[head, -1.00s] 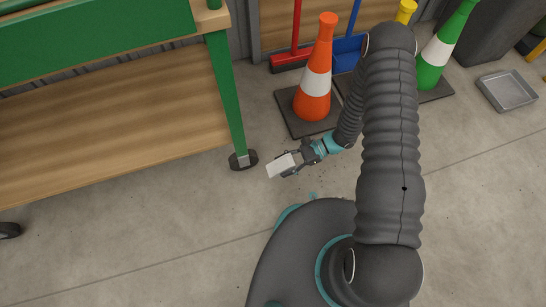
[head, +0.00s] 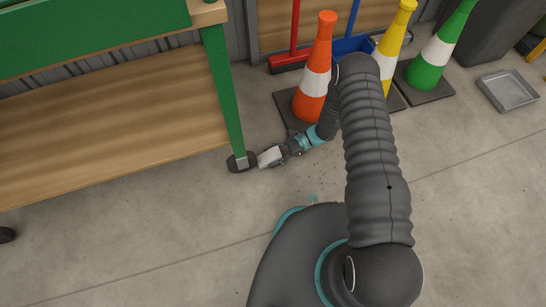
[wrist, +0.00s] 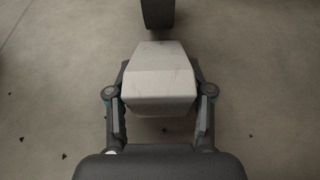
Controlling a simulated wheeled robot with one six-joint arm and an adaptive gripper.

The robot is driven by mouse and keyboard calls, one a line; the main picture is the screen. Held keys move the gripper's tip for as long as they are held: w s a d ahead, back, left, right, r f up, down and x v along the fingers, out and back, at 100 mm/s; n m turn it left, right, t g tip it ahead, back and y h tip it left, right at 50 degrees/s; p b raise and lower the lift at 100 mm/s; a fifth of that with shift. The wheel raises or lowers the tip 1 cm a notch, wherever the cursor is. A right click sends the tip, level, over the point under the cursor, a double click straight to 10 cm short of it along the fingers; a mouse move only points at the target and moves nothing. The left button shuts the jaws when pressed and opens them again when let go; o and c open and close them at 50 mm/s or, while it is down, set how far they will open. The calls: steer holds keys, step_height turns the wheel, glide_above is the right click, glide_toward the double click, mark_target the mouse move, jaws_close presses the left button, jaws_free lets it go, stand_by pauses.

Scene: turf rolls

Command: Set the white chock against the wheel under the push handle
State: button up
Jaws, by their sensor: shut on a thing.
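The white chock (head: 271,156) is a pale block with sloped edges, held just above or on the floor; I cannot tell which. My gripper (head: 277,155) is shut on it, one finger on each side, as the wrist view shows (wrist: 160,91). The chock (wrist: 160,72) points at a dark wheel (head: 242,163) at the foot of the green cart's near right leg. In the wrist view the wheel (wrist: 158,14) is straight ahead, with a small gap showing before the chock. The push handle is not clearly in view.
The green cart (head: 225,95) has a wooden lower shelf (head: 110,120). Orange (head: 315,85), yellow (head: 393,45) and green (head: 435,60) cones stand behind my arm. A metal tray (head: 508,90) lies at the right. The concrete floor in front of the cart is clear.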

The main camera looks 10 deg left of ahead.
steer(key=shift+f, duration=0.2)
steer(key=o, duration=1.4)
steer(key=shift+c, duration=0.2)
steer(key=shift+r, duration=0.1)
steer(key=shift+w+r, duration=0.1)
steer(key=shift+r, duration=0.1)
steer(key=v, duration=1.2)
steer(key=shift+p, duration=0.3)
